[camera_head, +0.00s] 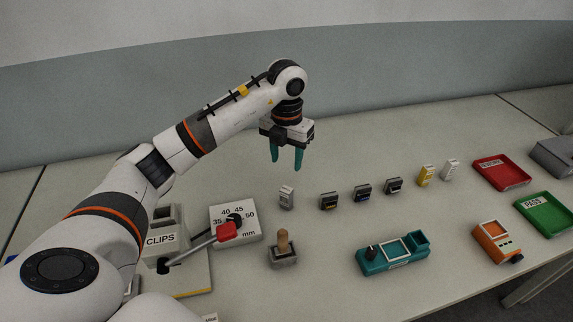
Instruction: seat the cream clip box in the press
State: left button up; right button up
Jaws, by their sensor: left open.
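A cream-grey box labelled CLIPS (161,239) stands at the left, partly hidden behind my left arm. In front of it is a device that looks like the press (190,279), with a pale base, a yellow edge strip and a lever ending in a red handle (226,232). My arm hides its left side, and I cannot tell whether the box sits in it. My left gripper (286,161) has teal fingers pointing down, open and empty, in the air above the table behind a small grey block (287,197). My right gripper is out of view.
A dial box (247,236) marked in mm is beside the lever. A wooden-handled stamp (283,250), a teal fixture (393,256) and an orange meter (494,242) stand in front. Several small connectors line the middle. Red (502,174) and green (548,216) trays are right.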

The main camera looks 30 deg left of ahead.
aim_at(168, 236)
jog(key=k+l, duration=1.15)
jog(key=k, duration=0.15)
